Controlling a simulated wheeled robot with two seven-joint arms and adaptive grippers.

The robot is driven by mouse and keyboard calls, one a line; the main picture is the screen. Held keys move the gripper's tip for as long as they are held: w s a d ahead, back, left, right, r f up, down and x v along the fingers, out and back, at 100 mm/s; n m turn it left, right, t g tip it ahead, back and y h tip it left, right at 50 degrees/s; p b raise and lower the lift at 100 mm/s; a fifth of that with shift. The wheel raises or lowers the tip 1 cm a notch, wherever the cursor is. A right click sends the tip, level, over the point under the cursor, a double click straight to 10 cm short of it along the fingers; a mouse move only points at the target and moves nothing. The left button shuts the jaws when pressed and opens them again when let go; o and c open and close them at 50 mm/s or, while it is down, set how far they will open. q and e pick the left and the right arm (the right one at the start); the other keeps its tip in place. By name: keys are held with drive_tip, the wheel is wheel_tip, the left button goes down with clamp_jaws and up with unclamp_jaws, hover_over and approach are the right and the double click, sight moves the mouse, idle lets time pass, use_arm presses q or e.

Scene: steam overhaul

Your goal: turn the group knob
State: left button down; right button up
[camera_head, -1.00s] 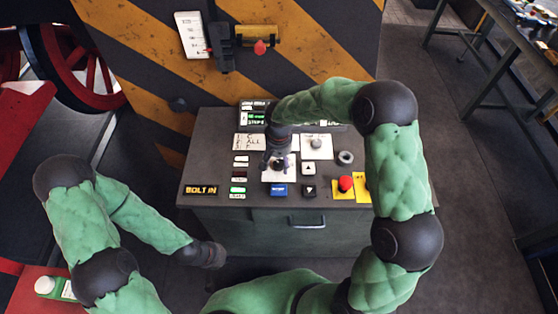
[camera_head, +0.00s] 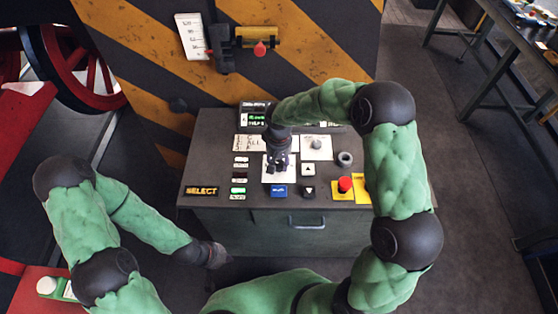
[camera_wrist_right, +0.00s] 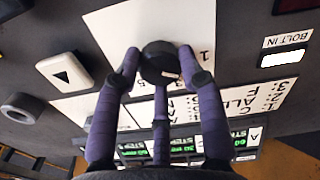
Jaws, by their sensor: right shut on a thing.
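The group knob (camera_wrist_right: 160,58) is a round black knob with a pale mark, on a white label plate in the right wrist view. My right gripper (camera_wrist_right: 160,75) has its purple-grey fingers closed around it. In the head view my right gripper (camera_head: 278,165) points down onto the white plate (camera_head: 268,175) and hides the knob. My left gripper (camera_head: 214,256) hangs in front of the console at the lower left, apart from it. Its fingers are too dark and small to judge.
The console (camera_head: 225,130) carries a second knob (camera_head: 316,144), arrow buttons (camera_head: 308,170), a blue button (camera_head: 279,190), a red button (camera_head: 345,184) and a ring (camera_head: 345,158). An amber display (camera_head: 201,190) reads SELECT. A striped panel (camera_head: 310,60) stands behind.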

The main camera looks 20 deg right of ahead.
sight(279, 164)
drive_tip(key=shift+n+p, duration=0.35)
drive_tip(key=shift+n, duration=1.15)
drive_tip(key=o, duration=1.1)
drive_tip(key=shift+o, duration=0.2)
wheel_tip(279, 164, up, 12)
